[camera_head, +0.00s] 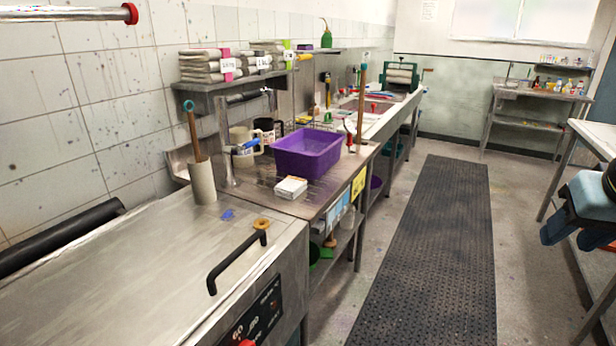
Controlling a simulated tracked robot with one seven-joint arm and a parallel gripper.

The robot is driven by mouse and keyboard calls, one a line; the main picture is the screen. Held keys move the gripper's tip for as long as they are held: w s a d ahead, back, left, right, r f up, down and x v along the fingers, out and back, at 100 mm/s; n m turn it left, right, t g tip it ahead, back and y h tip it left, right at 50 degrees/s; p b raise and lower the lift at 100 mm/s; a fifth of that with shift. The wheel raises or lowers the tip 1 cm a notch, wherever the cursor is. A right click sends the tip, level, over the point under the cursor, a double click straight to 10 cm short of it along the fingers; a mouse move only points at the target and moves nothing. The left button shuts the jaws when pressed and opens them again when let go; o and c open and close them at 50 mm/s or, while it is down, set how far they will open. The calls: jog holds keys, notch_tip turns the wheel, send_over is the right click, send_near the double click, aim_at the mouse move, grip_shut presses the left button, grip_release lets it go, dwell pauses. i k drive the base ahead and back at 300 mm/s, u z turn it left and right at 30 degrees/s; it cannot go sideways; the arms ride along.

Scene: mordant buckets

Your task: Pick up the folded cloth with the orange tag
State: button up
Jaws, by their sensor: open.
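Folded grey-white cloths lie in two stacks on a metal wall shelf (205,87) at the upper left. The left stack (200,66) shows a pink tag and a white label. The right stack (266,47) shows a white label and a green tag. A small yellow-orange bit (304,57) shows at its right end; I cannot tell whether it is the orange tag.
Below the shelf, a purple basin (308,152) and a small white box (291,188) stand on the counter. A pot with a stick (202,182) stands nearer. A metal cabinet with a black handle (236,262) fills the front left. The dark floor mat (425,245) is clear.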

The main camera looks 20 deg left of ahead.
aim_at(291, 187)
jog(key=i, duration=1.65)
jog(key=u, duration=4.05)
jog(key=k, duration=0.1)
jog(key=z, duration=2.15)
jog(key=k, duration=0.8)
jog(key=u, duration=0.25)
jog(key=i, duration=0.55)
jog(key=z, duration=0.05)
